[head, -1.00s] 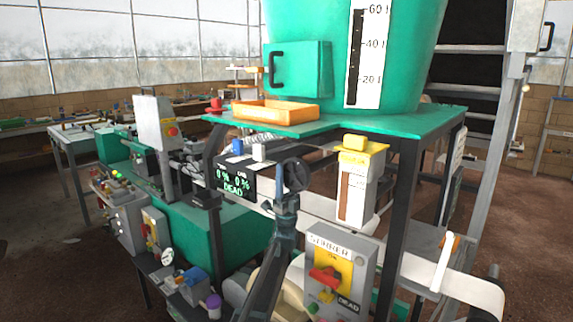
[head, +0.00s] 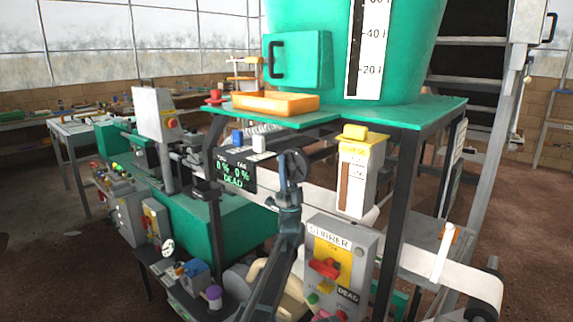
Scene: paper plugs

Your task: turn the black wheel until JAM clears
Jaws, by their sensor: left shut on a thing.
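The black wheel (head: 297,164) stands upright under the front of the green platform, right of a small black display. My left gripper (head: 290,188) reaches up from below and is shut on the wheel at its lower part. My arm and gripper hide some of the wheel's lower edge. The black display (head: 235,172) shows 0 %, 0 % and DEAD in green. I cannot make out the word JAM anywhere. My right gripper is out of view.
The green platform (head: 400,112) with an orange tray (head: 275,103) lies above the wheel. A white strip (head: 455,272) runs to the right.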

